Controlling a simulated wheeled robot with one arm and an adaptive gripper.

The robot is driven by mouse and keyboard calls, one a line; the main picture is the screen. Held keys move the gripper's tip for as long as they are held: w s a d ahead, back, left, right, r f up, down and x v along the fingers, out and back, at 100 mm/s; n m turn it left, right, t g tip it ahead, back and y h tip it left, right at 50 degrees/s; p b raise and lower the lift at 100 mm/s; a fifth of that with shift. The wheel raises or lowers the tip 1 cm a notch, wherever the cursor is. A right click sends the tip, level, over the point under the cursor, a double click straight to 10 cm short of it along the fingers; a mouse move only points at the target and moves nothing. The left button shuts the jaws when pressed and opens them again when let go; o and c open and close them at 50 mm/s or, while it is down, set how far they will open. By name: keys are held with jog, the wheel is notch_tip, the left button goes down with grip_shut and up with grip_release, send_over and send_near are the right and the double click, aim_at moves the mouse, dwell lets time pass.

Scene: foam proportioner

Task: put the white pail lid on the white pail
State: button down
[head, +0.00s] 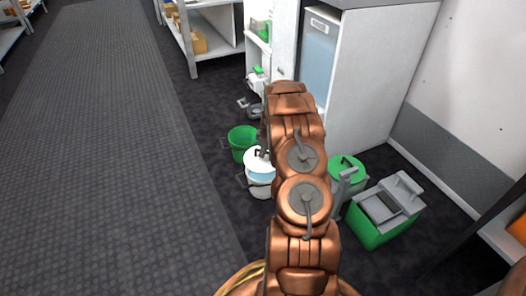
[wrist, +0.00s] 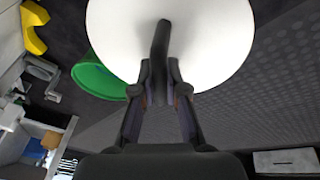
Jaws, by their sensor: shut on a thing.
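The white pail lid (wrist: 210,45) is a round white disc with a dark upright handle. My gripper (wrist: 160,88) is shut on that handle in the wrist view. In the head view the lid (head: 254,161) is over the white pail (head: 262,190), left of my arm. A pale blue surface shows between the lid and the pail's lower wall, so the lid appears to be above the pail rather than flush on its rim. My arm hides the right side of both, and most of my gripper, in the head view. The pail is not visible in the wrist view.
A green pail (head: 242,146) stands close behind and left of the white pail. A green lidded container (head: 346,170) and a green-and-grey box (head: 383,212) stand right of my arm. A white cabinet (head: 365,75) is behind. The grey mat (head: 110,150) on the left is clear.

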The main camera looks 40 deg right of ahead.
aim_at(263, 161)
jog(key=shift+f+b, duration=0.55)
jog(key=shift+f, duration=1.9)
jog(key=shift+p, duration=0.3)
jog(key=shift+f, duration=0.5)
jog(key=c, duration=1.5)
grip_release()
jog(key=shift+p+v, duration=0.55)
jog(key=shift+v, duration=4.95)
